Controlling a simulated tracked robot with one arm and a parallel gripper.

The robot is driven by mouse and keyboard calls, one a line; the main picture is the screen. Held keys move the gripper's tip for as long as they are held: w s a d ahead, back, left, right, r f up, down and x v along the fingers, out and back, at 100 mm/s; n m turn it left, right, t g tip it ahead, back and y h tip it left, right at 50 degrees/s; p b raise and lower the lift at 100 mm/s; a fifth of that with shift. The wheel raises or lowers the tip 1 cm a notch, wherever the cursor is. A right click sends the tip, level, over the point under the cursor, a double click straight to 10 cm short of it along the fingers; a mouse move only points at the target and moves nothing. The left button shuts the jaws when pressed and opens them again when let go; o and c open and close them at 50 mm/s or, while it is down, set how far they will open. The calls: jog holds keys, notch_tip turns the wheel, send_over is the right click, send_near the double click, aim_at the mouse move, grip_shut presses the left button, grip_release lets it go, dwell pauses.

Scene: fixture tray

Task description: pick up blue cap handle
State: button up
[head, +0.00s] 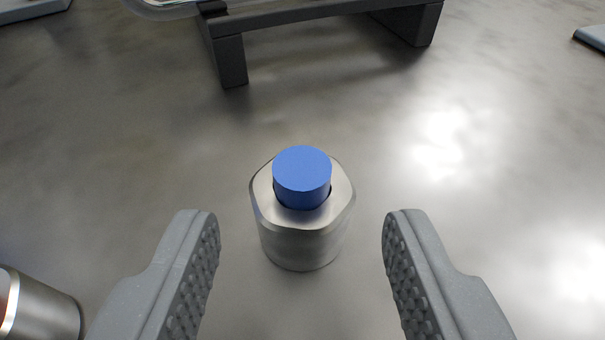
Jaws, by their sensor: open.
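The blue cap handle (302,172) is a short blue cylinder. It stands upright in the top of a silver hexagonal metal piece (302,240) on the grey metal surface, near the middle of the head view. My gripper (301,220) is open, with one grey, studded finger to the left and one to the right of the metal piece. Neither finger appears to touch it. Nothing is between the fingertips in a grip. The lower part of the blue cap handle is hidden inside the metal piece.
A dark rack with legs (230,60) stands behind, at the top. Another metal cylinder (40,308) is at the lower left, close to the left finger. A grey-blue edge (592,37) shows at the upper right. The metal surface (480,210) to the right is clear.

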aim_at(302, 181)
jog(key=shift+x, duration=2.05)
jog(key=shift+r, duration=0.1)
jog(key=shift+c, duration=0.3)
